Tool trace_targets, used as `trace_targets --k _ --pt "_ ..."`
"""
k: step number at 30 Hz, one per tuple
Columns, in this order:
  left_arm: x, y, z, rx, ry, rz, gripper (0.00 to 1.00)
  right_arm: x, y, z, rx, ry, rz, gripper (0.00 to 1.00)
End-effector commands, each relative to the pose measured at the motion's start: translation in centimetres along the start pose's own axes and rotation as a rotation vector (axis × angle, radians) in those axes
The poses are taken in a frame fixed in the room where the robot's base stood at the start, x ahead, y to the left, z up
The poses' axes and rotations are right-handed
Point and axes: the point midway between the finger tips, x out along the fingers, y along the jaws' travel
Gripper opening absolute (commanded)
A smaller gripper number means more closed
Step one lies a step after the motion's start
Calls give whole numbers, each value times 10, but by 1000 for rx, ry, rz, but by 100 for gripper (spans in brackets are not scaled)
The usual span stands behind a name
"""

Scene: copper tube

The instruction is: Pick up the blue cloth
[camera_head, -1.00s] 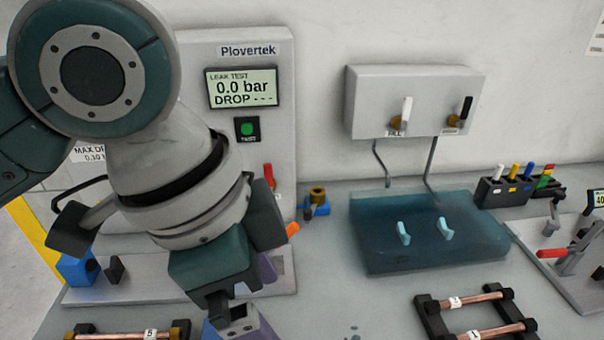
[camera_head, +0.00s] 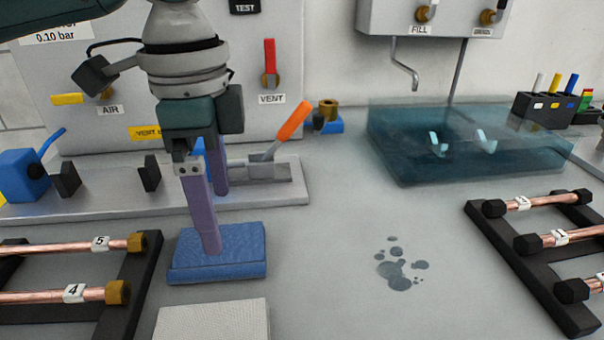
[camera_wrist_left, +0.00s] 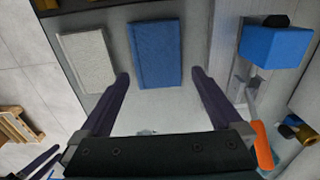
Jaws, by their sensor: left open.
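The blue cloth (camera_head: 240,262) is a flat folded pad on the grey bench, in front of the leak test fixture. It also shows in the left wrist view (camera_wrist_left: 154,52), lying ahead of and between my fingers. My left gripper (camera_head: 213,215) points down over the cloth with its purple fingers apart. In the left wrist view my left gripper (camera_wrist_left: 160,82) is open and empty, its fingertips either side of the cloth's near end. I cannot tell the exact height of the fingertips above the cloth.
A light grey pad (camera_head: 213,322) lies just in front of the cloth. A tube rack (camera_head: 130,290) stands left, another (camera_head: 530,262) right. The orange-handled clamp (camera_head: 290,122) is behind. A wet patch (camera_head: 398,270) marks the open bench. A water tank (camera_head: 440,160) is at back right.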

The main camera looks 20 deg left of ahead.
Motion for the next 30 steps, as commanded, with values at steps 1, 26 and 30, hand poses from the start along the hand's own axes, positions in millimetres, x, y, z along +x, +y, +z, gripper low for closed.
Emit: trace_targets --k 1,26,30 --pt "5 1 0 1 -2 2 100 1 0 0 1 0 -1 50" --pt "54 3 3 1 0 -2 76 7 -3 2 6 0 -7 50" --pt "54 3 3 1 0 -2 61 7 -3 2 6 0 -6 50"
